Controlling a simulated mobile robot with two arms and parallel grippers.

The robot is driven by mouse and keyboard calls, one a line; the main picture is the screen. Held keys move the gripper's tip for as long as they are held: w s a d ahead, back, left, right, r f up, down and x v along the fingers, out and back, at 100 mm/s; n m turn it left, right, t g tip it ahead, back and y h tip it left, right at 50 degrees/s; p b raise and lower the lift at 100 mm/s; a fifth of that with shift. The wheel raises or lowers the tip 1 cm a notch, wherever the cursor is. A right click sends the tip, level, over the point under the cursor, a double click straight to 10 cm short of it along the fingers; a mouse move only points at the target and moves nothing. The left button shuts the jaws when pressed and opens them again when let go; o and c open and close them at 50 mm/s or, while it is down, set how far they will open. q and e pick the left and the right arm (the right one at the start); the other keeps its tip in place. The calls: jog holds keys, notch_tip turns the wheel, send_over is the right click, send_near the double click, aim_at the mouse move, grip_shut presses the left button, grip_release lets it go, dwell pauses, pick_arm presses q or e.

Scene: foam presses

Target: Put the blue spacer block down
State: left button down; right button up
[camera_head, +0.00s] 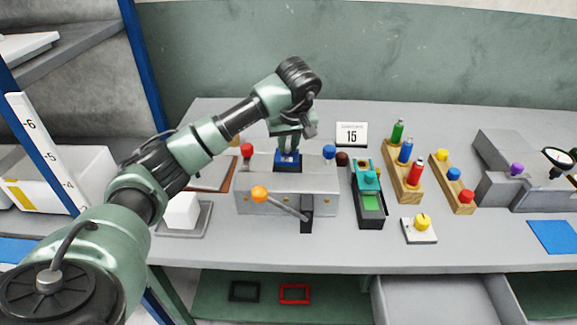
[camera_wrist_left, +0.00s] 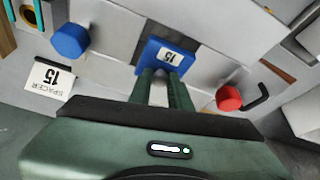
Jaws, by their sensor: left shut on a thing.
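The blue spacer block (camera_head: 287,162) is at the top of the grey press (camera_head: 265,200), between its red and blue knobs. It also shows in the left wrist view (camera_wrist_left: 150,52), with a white "15" label facing up. My left gripper (camera_head: 288,150) points down from above and is shut on the block. In the left wrist view both fingers (camera_wrist_left: 165,78) reach its near side. I cannot tell whether the block rests on the press or hangs just above it. My right gripper is not in view.
A card reading 15 (camera_head: 351,134) stands behind the press. The press has an orange-knobbed lever (camera_head: 259,194) at its front. To the right are a teal-and-black device (camera_head: 368,200) and wooden racks (camera_head: 404,180) of coloured pieces. A white block (camera_head: 182,210) on a tray stands left.

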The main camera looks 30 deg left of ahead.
aim_at(289, 153)
pick_arm(q)
notch_tip(289, 153, down, 4)
jog(key=shift+w+r, duration=0.15)
jog(key=shift+r, duration=0.1)
jog(key=shift+f, duration=0.5)
notch_tip(289, 153, down, 4)
jog(key=shift+r+p, duration=0.15)
jog(key=shift+p, duration=0.4)
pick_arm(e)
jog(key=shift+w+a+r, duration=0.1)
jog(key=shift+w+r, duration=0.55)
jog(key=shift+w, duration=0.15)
pick_arm(q)
jog(key=c, duration=1.6)
grip_release()
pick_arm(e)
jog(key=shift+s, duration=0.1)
pick_arm(q)
jog(key=b+v, duration=0.1)
jog(key=v, duration=1.1)
jog(key=shift+b, duration=0.3)
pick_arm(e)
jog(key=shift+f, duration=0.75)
